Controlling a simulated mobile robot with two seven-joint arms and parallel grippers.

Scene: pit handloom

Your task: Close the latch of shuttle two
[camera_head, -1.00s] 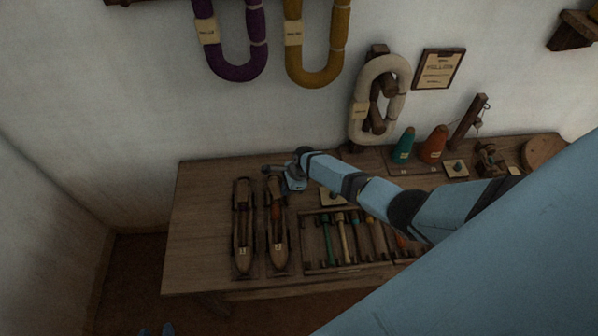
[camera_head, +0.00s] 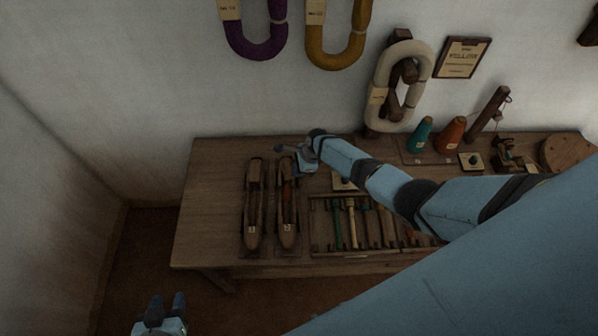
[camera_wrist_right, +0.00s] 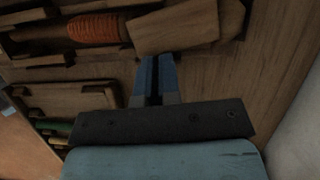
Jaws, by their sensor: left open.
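Two wooden boat-shaped shuttles lie side by side at the left of the table, the left one (camera_head: 254,205) and the right one (camera_head: 288,205). Each has a small pale tag whose number is too small to read surely. My right gripper (camera_head: 283,150) is over the far end of the right shuttle. In the right wrist view its fingers (camera_wrist_right: 156,60) are close together with a thin dark gap, tips at a wooden block (camera_wrist_right: 175,28) beside an orange winding (camera_wrist_right: 95,30). Contact is unclear. My left gripper (camera_head: 166,302) is open and empty, low in front of the table.
A compartment tray (camera_head: 315,225) with several coloured bobbins lies right of the shuttles. Green (camera_head: 421,134) and orange (camera_head: 450,134) cones stand farther right. My right arm crosses above the tray. The table's left end (camera_head: 212,200) is bare.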

